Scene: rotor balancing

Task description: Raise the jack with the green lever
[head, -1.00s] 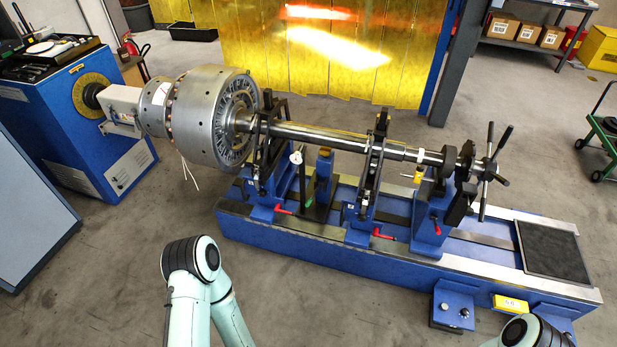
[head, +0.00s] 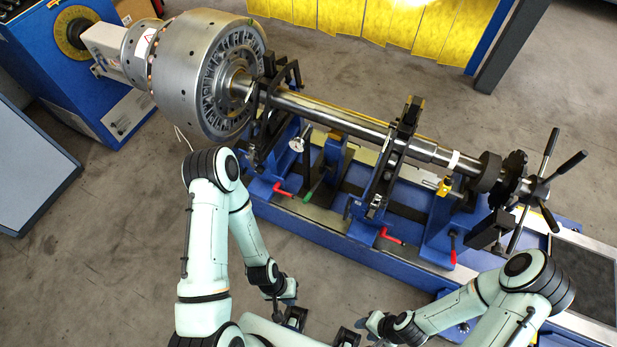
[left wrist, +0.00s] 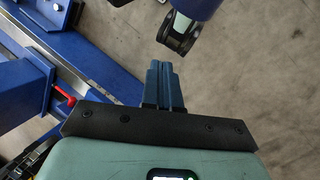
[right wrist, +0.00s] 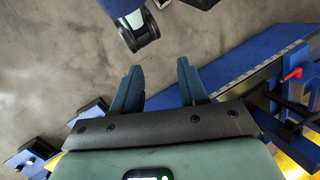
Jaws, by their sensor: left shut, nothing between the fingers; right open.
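The green lever (head: 315,189) sits low on the blue bed, between the two shaft supports. The jack (head: 335,150), blue with an orange-yellow top, stands beside it under the long shaft (head: 345,122). My left gripper (left wrist: 163,80) is shut and empty over the floor in front of the machine. In the head view it is well short of the lever and apart from it. My right gripper (right wrist: 160,88) is open and empty, low in front of the bed. Its fingertips are hard to make out in the head view. Neither wrist view shows the green lever.
Red levers (head: 391,236) stick out along the bed's front side. A large grey rotor (head: 205,75) is at the shaft's left end. A black spoked handwheel (head: 540,188) is at the right. The floor (head: 120,235) left of the machine is clear.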

